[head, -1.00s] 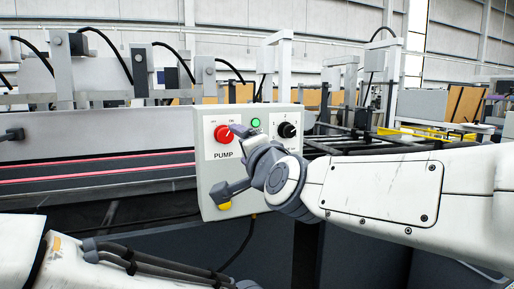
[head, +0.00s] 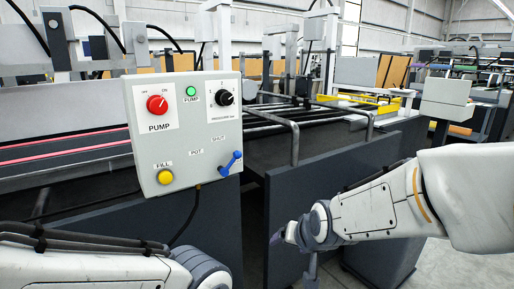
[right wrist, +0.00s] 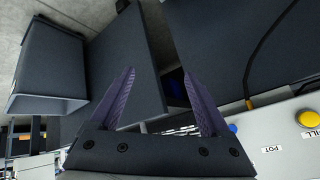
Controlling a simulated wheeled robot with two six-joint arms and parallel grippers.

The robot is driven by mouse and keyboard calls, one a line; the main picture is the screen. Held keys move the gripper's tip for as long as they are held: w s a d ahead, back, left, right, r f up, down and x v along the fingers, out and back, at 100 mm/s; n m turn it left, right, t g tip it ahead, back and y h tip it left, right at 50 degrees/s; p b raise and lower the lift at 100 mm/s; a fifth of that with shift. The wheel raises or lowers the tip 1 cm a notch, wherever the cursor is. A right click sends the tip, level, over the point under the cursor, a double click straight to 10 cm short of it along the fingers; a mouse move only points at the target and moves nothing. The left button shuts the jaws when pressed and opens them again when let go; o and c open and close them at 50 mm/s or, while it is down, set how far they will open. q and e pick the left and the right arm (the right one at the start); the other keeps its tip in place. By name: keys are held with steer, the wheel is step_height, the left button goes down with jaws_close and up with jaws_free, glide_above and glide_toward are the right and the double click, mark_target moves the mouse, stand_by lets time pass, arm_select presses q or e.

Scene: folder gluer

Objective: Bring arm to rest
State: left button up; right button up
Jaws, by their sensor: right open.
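My right gripper (head: 295,252) is low in the head view, below and to the right of the control box (head: 205,135). It is open and empty, clear of the box. In the right wrist view its two purple fingers (right wrist: 158,76) stand apart with nothing between them. My left arm comes in at the lower left, with its gripper out of the frame. The box carries a red pump knob (head: 157,104), a green lamp (head: 191,91), a black pressure knob (head: 224,98), a yellow fill button (head: 165,177) and a blue lever (head: 231,163) tilted up to the right.
A dark machine panel (head: 335,190) stands behind my right gripper. Black rails (head: 285,115) run behind the box. A black cable (head: 185,222) hangs below the box. Grey floor (head: 345,272) shows at the lower right.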

steer(key=s+d+f+n+g+h, duration=0.2)
steer(key=s+d+f+g, duration=0.3)
steer(key=s+d+f, duration=0.6)
steer(key=s+a+r+n+g, duration=0.1)
steer(key=s+a+r+n, duration=0.3)
steer(key=s+a, duration=0.3)
steer(key=s+a+r+n+g, duration=0.2)
steer(key=s+a+r+n, duration=0.1)
steer(key=s+a, duration=0.45)
step_height(320, 180, up, 22)
steer(key=p, duration=2.1)
steer(key=shift+d+f+y, duration=0.25)
steer(key=shift+d+y, duration=0.05)
steer(key=shift+d, duration=0.1)
steer(key=shift+s, duration=0.1)
